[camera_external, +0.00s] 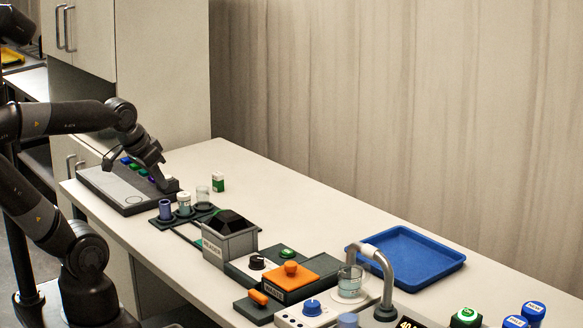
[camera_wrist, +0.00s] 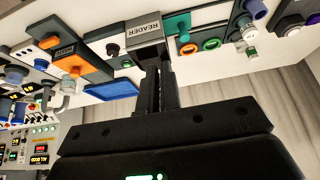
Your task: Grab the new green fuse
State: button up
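A small green block with a white top (camera_external: 218,183) stands on the table behind the clear vial; it looks like the green fuse, but it is too small to be sure. My gripper (camera_external: 168,184) is over the right end of the dark panel (camera_external: 118,190), to the left of the green block and apart from it. In the wrist view its two dark fingers (camera_wrist: 160,88) lie close together with nothing seen between them.
Small vials (camera_external: 184,204) stand in a dark rack near the gripper. The grey reader box (camera_external: 230,242), an orange-topped unit (camera_external: 291,279) and a curved grey spout (camera_external: 382,270) line the front. A blue tray (camera_external: 405,258) lies at right. The table behind the reader is clear.

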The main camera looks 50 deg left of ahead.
jog(key=o, duration=1.1)
jog(key=shift+c, duration=0.2)
jog(key=n+g, duration=0.1)
send_over(217, 174)
jog(key=s, duration=0.3)
notch_tip(217, 174, down, 13)
jog(key=x, duration=0.5)
jog(key=shift+d+f, duration=0.15)
jog(key=shift+f, duration=0.05)
jog(key=shift+a+x, duration=0.2)
jog(key=shift+x, duration=1.1)
jog(key=shift+a+x, duration=0.15)
jog(key=shift+x, duration=1.15)
